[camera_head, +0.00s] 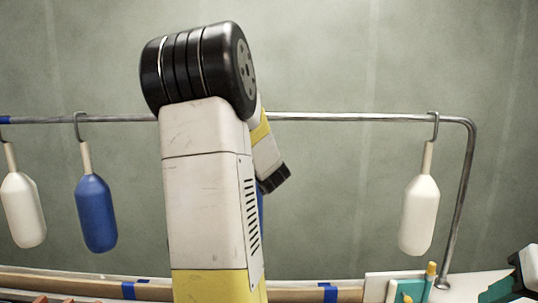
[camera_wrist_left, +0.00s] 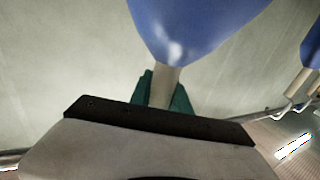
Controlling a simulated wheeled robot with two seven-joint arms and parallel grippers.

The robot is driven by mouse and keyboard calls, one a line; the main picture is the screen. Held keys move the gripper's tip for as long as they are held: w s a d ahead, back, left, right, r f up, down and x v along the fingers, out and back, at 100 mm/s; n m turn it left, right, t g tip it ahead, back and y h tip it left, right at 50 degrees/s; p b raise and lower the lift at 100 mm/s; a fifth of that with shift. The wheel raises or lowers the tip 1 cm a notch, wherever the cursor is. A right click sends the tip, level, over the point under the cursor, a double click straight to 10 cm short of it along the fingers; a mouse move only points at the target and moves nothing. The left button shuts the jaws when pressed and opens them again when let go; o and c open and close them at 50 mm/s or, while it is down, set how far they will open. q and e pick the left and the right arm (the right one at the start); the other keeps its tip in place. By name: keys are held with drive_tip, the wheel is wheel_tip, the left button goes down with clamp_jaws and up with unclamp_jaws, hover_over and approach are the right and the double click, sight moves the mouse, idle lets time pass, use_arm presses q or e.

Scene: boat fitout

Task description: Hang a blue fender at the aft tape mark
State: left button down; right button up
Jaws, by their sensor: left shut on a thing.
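A blue fender (camera_wrist_left: 190,25) fills the top of the left wrist view, with its pale neck (camera_wrist_left: 164,88) between the teal fingers of my left gripper (camera_wrist_left: 165,95), which is shut on that neck. In the head view my left arm hides the gripper and nearly all of this fender; only a blue sliver (camera_head: 261,205) shows beside the arm. Another blue fender (camera_head: 96,213) hangs by a hook from the metal rail (camera_head: 345,117). Blue tape (camera_head: 5,120) wraps the rail at the far left edge.
White fenders hang at the left (camera_head: 22,210) and right (camera_head: 419,215) of the rail. The rail between my arm and the right white fender looks clear. Blue tape pieces (camera_head: 128,290) (camera_head: 328,292) lie on the wooden plank below.

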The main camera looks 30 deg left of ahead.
use_arm(q)
drive_tip(key=shift+w+a+f, duration=0.4)
drive_tip(key=shift+w+f, duration=0.3)
drive_tip(key=shift+f, duration=0.05)
drive_tip(key=shift+w+a+f, duration=0.35)
drive_tip(key=shift+w+f, duration=0.3)
drive_tip(key=shift+f, duration=0.05)
drive_tip(key=c, duration=1.2)
unclamp_jaws()
drive_tip(key=shift+c, duration=0.2)
drive_tip(key=shift+o, duration=0.5)
drive_tip(key=shift+f, duration=0.1)
drive_tip(key=shift+d+f, duration=0.1)
